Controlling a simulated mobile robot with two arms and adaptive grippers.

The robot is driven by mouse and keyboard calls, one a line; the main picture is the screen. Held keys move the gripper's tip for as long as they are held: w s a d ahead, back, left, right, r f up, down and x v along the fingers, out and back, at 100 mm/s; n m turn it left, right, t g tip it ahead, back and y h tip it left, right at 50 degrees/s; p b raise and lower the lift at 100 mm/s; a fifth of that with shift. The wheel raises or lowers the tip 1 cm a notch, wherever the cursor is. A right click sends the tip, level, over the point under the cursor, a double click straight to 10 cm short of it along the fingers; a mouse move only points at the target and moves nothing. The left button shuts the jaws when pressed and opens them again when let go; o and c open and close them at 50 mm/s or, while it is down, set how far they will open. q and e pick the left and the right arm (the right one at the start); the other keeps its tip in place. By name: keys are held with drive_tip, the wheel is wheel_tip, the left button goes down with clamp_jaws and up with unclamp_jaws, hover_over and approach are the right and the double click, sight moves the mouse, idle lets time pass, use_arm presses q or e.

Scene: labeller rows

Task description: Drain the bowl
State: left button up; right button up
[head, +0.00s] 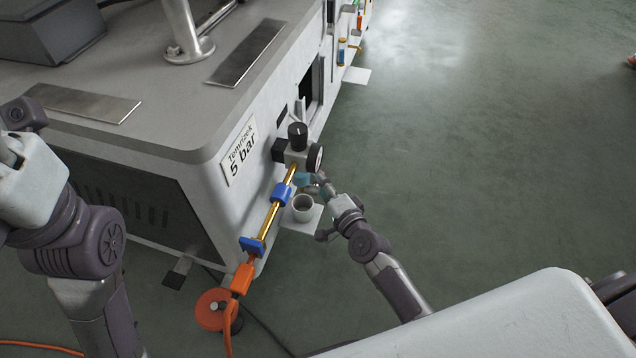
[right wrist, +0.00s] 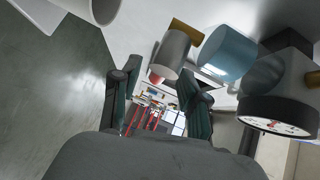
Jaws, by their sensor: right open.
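The bowl (head: 301,179) is a small teal cup shape under the regulator (head: 297,153) on the machine's corner. A small reddish tip shows on the cylinder. My right gripper (head: 322,181) is close beside the bowl. In the right wrist view its fingers (right wrist: 162,98) are apart, with nothing held between them; the cylinder lies just beyond them. A grey open cup (head: 303,208) stands below the bowl. My left gripper is out of view.
The pressure gauge (head: 315,158) is close to the right gripper, also in the right wrist view (right wrist: 278,115). A brass pipe with a blue valve handle (head: 252,245) and orange fitting (head: 243,278) runs down left. A label (head: 241,155) reads 5 bar.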

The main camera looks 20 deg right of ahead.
drive_tip(key=shift+x, duration=1.3)
clamp_jaws()
